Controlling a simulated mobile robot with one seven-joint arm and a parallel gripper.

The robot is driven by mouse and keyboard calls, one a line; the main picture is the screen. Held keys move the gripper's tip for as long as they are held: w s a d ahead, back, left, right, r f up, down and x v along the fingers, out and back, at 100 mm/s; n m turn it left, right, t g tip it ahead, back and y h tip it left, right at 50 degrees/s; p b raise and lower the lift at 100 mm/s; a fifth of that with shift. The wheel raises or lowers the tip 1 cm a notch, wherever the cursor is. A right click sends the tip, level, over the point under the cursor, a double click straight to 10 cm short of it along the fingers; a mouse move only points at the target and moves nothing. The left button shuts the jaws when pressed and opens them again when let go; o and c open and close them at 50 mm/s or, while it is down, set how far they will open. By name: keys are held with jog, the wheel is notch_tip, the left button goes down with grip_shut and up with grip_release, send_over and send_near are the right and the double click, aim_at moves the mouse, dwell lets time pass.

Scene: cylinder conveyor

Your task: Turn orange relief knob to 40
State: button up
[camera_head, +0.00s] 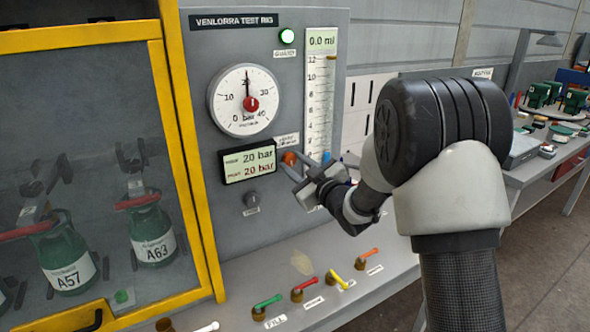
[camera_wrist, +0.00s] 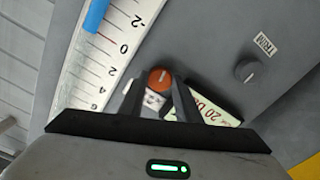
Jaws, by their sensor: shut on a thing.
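The orange relief knob (camera_head: 289,158) sits on the grey panel of the test rig, right of the digital display (camera_head: 249,164), which shows two lines of 20 bar. My gripper (camera_head: 296,162) is at the knob, its fingers shut on it from either side. In the wrist view the orange knob (camera_wrist: 160,79) lies between the tips of my gripper (camera_wrist: 158,88), with a pale mark on its face. The round pressure gauge (camera_head: 244,100) has its needle pointing up, at about 20. A label beside the knob is partly hidden.
A small grey knob (camera_head: 251,199) is below the display. A graduated scale (camera_head: 319,95) stands right of the gauge under a 0.0 ml readout. Several coloured valve levers (camera_head: 303,285) line the ledge below. A yellow-framed cabinet (camera_head: 187,150) with green cylinders is at left.

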jog(key=shift+f+m, duration=0.15)
jog(key=shift+m, duration=0.95)
jog(key=shift+b, duration=0.3)
jog(key=o, duration=0.8)
jog(key=shift+s, duration=0.1)
jog(key=v, duration=1.7)
jog(key=shift+s+d, duration=0.1)
jog(key=shift+d, duration=0.05)
